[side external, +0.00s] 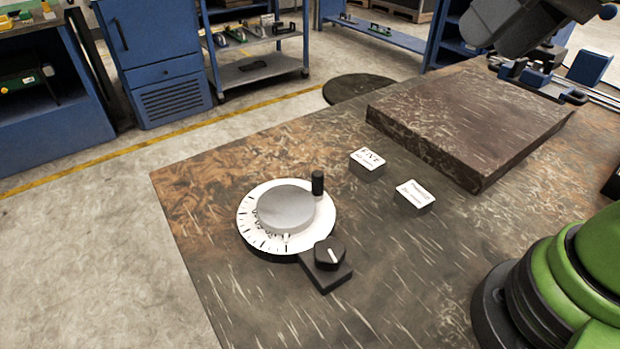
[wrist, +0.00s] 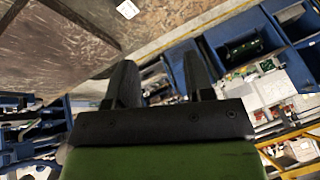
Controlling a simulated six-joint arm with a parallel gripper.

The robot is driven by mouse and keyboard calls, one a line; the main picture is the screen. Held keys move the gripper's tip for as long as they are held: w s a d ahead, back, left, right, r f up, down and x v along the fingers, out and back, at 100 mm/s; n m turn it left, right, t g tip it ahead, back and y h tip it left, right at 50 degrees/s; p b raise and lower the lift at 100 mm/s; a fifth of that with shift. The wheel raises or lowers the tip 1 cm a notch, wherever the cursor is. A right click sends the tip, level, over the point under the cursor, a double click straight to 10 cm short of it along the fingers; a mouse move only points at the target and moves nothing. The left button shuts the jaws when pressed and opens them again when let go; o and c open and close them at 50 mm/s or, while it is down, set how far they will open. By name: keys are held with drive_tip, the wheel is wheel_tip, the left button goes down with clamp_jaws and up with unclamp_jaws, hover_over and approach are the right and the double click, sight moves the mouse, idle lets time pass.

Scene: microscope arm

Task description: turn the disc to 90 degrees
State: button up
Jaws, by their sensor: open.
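The disc (side external: 286,210) is a grey round plate on a white dial with black scale marks, lying on the worn table. A black upright handle (side external: 318,182) stands at its back right edge. A black knob (side external: 329,252) with a white line sits on a dark block at the dial's front right. The scale figures are too small to read surely. My gripper (wrist: 158,82) shows in the wrist view with two dark fingers apart and nothing between them. It is away from the disc, which is not visible in the wrist view. In the side view the gripper's fingers are not seen.
Two small labelled blocks, one marked FNT (side external: 367,163) and another (side external: 414,196), stand right of the disc. A thick dark slab (side external: 470,120) lies at the back right. The table's left edge is near the dial. Blue cabinets (side external: 150,55) stand beyond the table.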

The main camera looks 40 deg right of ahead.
drive_tip(key=w+a+f+n+g, duration=0.25)
drive_tip(key=w+f, duration=0.25)
drive_tip(key=w, duration=0.6)
drive_tip(key=n+g+h, duration=0.2)
drive_tip(key=g, duration=0.1)
hover_over(318, 173)
wheel_tip(318, 173, down, 11)
drive_tip(key=shift+f, duration=0.15)
wheel_tip(318, 173, down, 10)
drive_tip(key=shift+f, duration=0.1)
clamp_jaws()
